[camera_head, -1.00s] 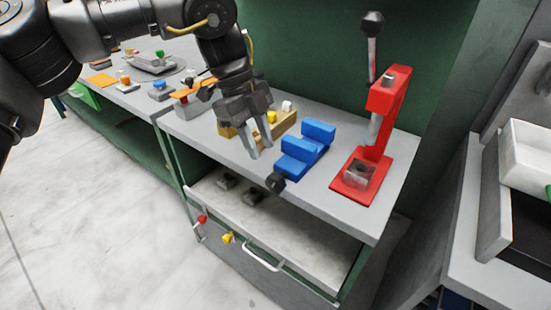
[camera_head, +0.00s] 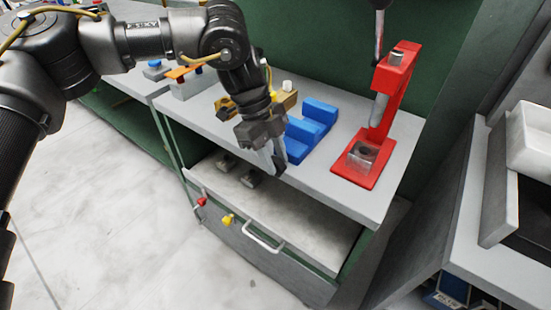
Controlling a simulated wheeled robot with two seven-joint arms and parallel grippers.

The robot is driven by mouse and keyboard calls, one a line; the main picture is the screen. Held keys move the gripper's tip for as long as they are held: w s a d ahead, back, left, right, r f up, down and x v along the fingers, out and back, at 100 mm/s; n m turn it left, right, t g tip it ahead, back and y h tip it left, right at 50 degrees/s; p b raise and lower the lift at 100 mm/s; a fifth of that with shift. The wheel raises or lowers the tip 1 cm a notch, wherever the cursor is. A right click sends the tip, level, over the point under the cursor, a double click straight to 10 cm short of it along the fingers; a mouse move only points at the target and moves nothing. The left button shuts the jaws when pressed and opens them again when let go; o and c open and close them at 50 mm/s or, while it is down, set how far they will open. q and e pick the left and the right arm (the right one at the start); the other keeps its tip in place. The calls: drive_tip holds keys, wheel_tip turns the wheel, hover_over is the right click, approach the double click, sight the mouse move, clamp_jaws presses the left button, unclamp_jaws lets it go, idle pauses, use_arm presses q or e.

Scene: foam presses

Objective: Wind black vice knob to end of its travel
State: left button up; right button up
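The blue vice (camera_head: 313,127) stands on the grey bench top, left of the red press. Its black knob (camera_head: 281,160) is at the vice's front end, by the bench edge, and is mostly hidden by my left gripper. My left gripper (camera_head: 272,166) points down at the knob, with its fingers at or around it. I cannot tell whether the fingers touch or grip the knob. My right gripper is not in view.
A red press (camera_head: 378,125) with a tall lever stands right of the vice. A yellow-brown block (camera_head: 284,97) is behind the gripper. Below is an open drawer (camera_head: 290,215) with small dark parts. A white bin (camera_head: 530,140) is at far right.

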use_arm(q)
drive_tip(key=shift+s+d+f, duration=0.1)
drive_tip(key=shift+f, duration=0.25)
drive_tip(key=shift+c, duration=0.3)
clamp_jaws()
drive_tip(key=t+y, duration=0.1)
drive_tip(key=t+y+p, duration=0.1)
drive_tip(key=shift+s+d+y, duration=0.2)
drive_tip(key=shift+d+y, duration=0.1)
drive_tip(key=shift+d, duration=0.05)
drive_tip(key=shift+t+y, duration=0.3)
drive_tip(key=shift+y, duration=0.2)
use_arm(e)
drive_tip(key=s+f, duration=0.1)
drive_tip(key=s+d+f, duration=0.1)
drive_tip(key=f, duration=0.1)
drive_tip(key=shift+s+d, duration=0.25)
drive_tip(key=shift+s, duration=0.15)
use_arm(q)
drive_tip(key=shift+o, duration=0.3)
unclamp_jaws()
